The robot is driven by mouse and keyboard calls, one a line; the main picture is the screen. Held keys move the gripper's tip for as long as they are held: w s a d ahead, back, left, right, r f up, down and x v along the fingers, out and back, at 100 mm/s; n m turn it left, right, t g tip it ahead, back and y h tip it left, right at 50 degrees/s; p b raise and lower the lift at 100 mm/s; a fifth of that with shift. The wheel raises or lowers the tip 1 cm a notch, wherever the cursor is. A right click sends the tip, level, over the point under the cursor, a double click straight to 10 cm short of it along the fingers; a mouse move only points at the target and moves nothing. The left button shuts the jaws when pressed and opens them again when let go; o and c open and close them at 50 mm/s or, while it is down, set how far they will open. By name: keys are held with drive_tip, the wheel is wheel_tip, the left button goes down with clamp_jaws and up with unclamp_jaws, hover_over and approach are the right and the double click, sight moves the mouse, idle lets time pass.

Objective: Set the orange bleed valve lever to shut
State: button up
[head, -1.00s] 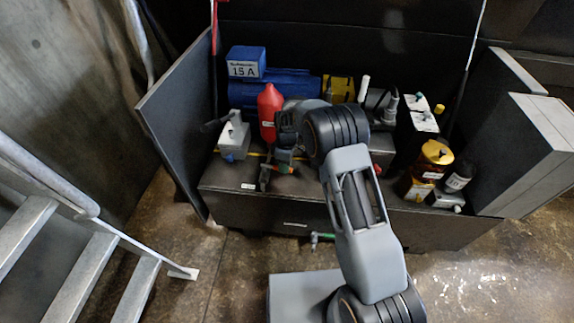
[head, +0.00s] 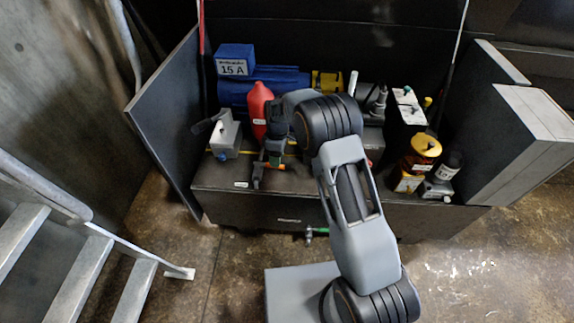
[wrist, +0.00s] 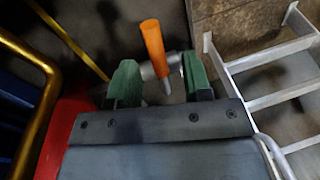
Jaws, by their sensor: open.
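The orange lever (wrist: 153,48) stands up in the wrist view, between and just beyond my gripper's green fingers. It sits on a grey metal fitting (wrist: 160,68). My gripper (wrist: 161,80) is open, with one finger on each side of the lever and fitting; a gap shows on the left, and I cannot tell if the right finger touches the fitting. In the head view my gripper (head: 270,164) is low over the front left of the dark cabinet top, beside the red bottle (head: 259,110). The lever there is too small and partly hidden by my gripper to read its position.
A grey switch box with a dark handle (head: 225,136) stands left of the red bottle. A blue motor (head: 265,82) lies behind. Metal stairs (head: 75,270) are at the left.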

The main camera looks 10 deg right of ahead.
drive_tip(key=s+d+r+p, duration=0.2)
drive_tip(key=s+d+r, duration=0.1)
drive_tip(key=s+r, duration=0.7)
drive_tip(key=shift+s+d+p, duration=0.15)
drive_tip(key=shift+s+p, duration=0.2)
drive_tip(key=shift+s, duration=1.45)
drive_tip(key=shift+c, duration=0.3)
